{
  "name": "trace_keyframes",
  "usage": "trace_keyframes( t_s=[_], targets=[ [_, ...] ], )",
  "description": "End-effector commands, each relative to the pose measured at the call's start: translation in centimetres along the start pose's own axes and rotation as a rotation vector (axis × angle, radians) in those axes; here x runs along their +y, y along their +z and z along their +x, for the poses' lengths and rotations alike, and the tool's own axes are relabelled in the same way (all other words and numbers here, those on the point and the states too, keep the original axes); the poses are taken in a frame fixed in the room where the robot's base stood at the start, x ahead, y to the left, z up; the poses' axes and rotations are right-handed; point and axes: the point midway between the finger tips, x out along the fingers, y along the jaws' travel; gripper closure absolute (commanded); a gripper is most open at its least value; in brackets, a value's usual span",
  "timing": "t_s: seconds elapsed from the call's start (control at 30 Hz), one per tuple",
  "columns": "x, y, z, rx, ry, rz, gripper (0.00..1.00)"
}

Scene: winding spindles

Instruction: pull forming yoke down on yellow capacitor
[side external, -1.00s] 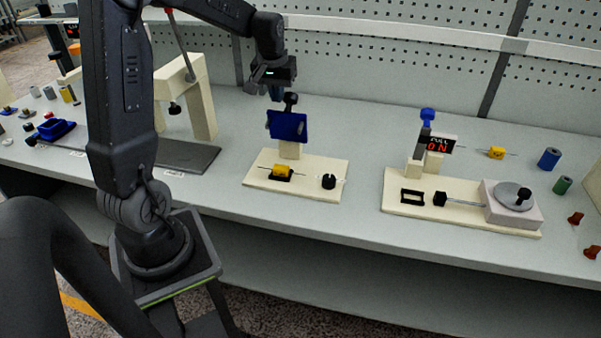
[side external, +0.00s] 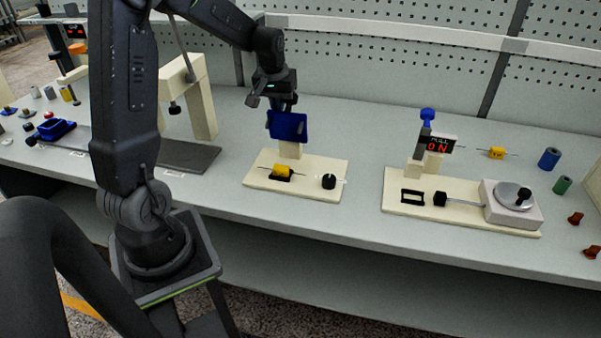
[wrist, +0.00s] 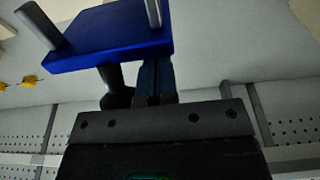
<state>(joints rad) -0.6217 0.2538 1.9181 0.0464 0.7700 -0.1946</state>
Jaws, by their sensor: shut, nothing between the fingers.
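The yellow capacitor (side external: 283,170) lies with its wire leads out in a black holder on a cream base (side external: 310,178). Above it, the blue forming yoke (side external: 288,125) is raised on a cream post. In the wrist view the yoke (wrist: 110,42) shows two metal pins and a black knob (wrist: 117,84) behind its plate. My gripper (wrist: 155,78) is shut and empty, its fingers close beside the knob at the yoke's back edge; whether they touch is unclear. In the side view my gripper (side external: 284,104) is just above the yoke and largely hides the knob.
A black knob (side external: 328,181) stands on the same base, right of the capacitor. A cream press frame (side external: 203,100) stands left.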

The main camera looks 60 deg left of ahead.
Motion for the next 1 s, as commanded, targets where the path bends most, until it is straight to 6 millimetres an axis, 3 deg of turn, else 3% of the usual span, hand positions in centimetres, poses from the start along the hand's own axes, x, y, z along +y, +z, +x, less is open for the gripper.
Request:
trace_keyframes(
  t_s=[0.37,0.8,1.0],
  targets=[
    [0.0,0.3,0.4,-0.009,-0.003,0.001,1.0],
    [-0.1,3.3,0.1,-0.015,-0.005,0.005,1.0],
    [-0.1,3.8,0.1,-0.018,-0.006,0.004,1.0]
  ],
)
